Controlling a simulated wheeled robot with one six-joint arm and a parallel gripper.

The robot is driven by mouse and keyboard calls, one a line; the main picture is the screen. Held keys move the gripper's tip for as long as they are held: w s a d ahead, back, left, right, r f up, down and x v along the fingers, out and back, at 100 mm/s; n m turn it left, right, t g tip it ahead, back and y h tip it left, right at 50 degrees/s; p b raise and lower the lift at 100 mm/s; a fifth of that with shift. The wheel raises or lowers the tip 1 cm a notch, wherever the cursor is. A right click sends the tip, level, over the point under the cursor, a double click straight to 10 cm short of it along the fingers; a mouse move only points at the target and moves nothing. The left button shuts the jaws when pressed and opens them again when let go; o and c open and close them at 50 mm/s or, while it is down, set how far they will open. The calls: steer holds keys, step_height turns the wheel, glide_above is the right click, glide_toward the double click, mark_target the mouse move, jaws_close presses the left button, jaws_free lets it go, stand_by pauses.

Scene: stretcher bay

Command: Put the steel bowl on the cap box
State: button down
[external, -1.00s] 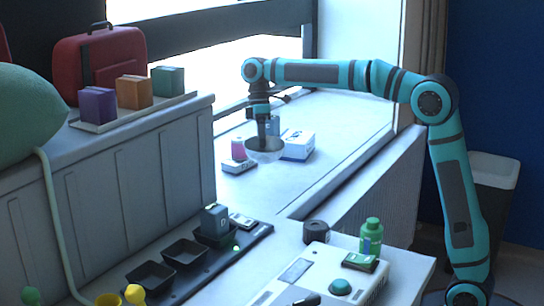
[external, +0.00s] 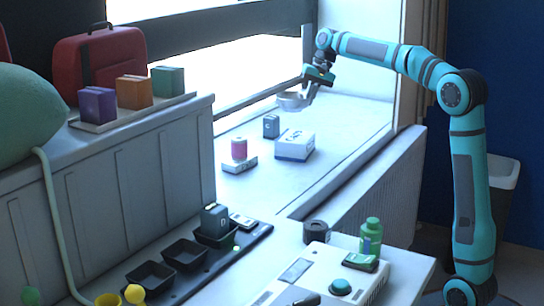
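The steel bowl (external: 289,101) is up in the air above the far part of the window ledge, seen roughly side-on. My gripper (external: 308,97) is at the bowl's right side, and its fingers appear shut on the bowl's rim; the contact is small in view. A white box with blue print (external: 295,146), which looks like the cap box, lies on the ledge below and nearer the camera. Its top is bare. The bowl is apart from it.
A pink-and-white cylinder (external: 239,148) stands on a small flat box (external: 239,164) left of the white box. A dark grey-blue block (external: 271,126) stands behind them. The ledge's right part is clear. The window frame (external: 307,45) is close to my gripper.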

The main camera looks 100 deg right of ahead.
steer(key=s, duration=0.1)
steer(key=m, duration=0.1)
glide_toward(302, 138)
steer(key=shift+x, duration=2.5)
steer(key=shift+f, duration=0.1)
steer(key=c, duration=1.6)
jaws_free()
steer(key=v, duration=1.2)
steer(key=shift+a, duration=0.1)
